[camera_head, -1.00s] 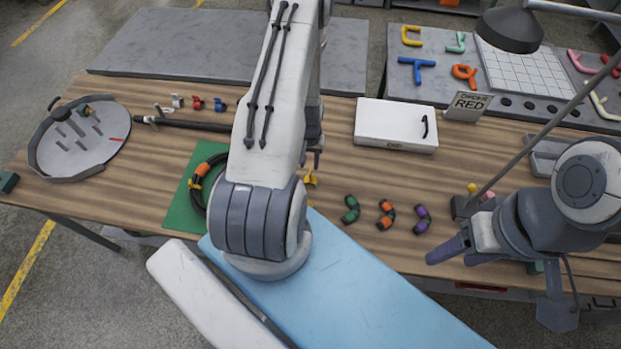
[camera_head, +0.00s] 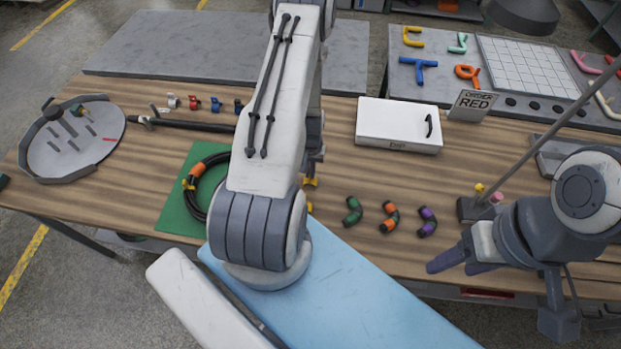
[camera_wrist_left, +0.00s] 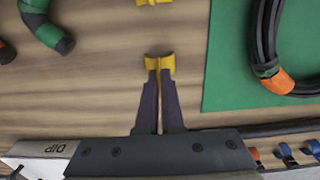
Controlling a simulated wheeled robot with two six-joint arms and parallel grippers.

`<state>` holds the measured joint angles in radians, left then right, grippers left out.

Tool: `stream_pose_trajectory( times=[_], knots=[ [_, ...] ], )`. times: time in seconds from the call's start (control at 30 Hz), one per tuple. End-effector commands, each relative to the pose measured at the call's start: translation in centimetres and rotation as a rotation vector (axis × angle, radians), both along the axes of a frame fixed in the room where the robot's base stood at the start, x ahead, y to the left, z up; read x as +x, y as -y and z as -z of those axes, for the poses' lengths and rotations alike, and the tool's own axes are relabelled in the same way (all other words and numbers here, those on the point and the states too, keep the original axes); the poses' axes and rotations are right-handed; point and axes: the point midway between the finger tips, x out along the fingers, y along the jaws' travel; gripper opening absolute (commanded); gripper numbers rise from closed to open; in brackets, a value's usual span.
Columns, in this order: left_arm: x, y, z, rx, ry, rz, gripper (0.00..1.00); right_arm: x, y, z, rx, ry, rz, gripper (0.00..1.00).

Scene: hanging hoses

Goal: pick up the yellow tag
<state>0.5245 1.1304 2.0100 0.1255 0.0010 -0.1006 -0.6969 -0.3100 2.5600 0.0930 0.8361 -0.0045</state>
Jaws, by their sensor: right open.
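A small yellow tag (camera_wrist_left: 160,64) is at the tips of my left gripper (camera_wrist_left: 160,78) in the left wrist view. The fingers are close together, with the tag between and around their tips. It also shows below the left arm in the head view (camera_head: 310,182). I cannot tell whether it is off the table. A second yellow piece (camera_wrist_left: 153,2) is cut off at the top edge of the left wrist view. My right gripper (camera_head: 447,270) is open and empty over the front right of the table.
A green mat (camera_head: 181,212) with a coiled black hose (camera_head: 197,200) lies beside the left arm. Several short coloured hose pieces (camera_head: 389,216) lie to its right. A white box (camera_head: 398,123) stands behind. My left arm hides part of the table.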

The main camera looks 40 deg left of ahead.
Motion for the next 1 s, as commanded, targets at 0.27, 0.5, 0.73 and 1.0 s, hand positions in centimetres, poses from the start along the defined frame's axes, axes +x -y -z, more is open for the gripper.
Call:
stream_pose_trajectory(
  times=[0.27, 0.5, 0.73, 1.0],
  knots=[
    [0.0, 0.0, -0.1, 0.0, 0.0, 0.0, 0.0, 0.0, 0.0, -0.1, 0.0, 0.0, 0.0, 0.6],
    [0.0, 0.0, -3.1, 0.001, 0.001, -0.001, 0.0, 0.0, 0.0, -2.8, 0.0, 0.0, -0.004, 0.6],
    [0.1, 0.0, -7.0, 0.0, 0.001, 0.0, 0.0, 0.0, 0.0, -6.3, 0.0, 0.0, -0.002, 0.6],
    [0.1, 0.0, -9.6, 0.0, 0.001, -0.001, 0.0, 0.0, 0.0, -6.6, 0.0, 0.0, 0.0, 0.6]
  ],
)
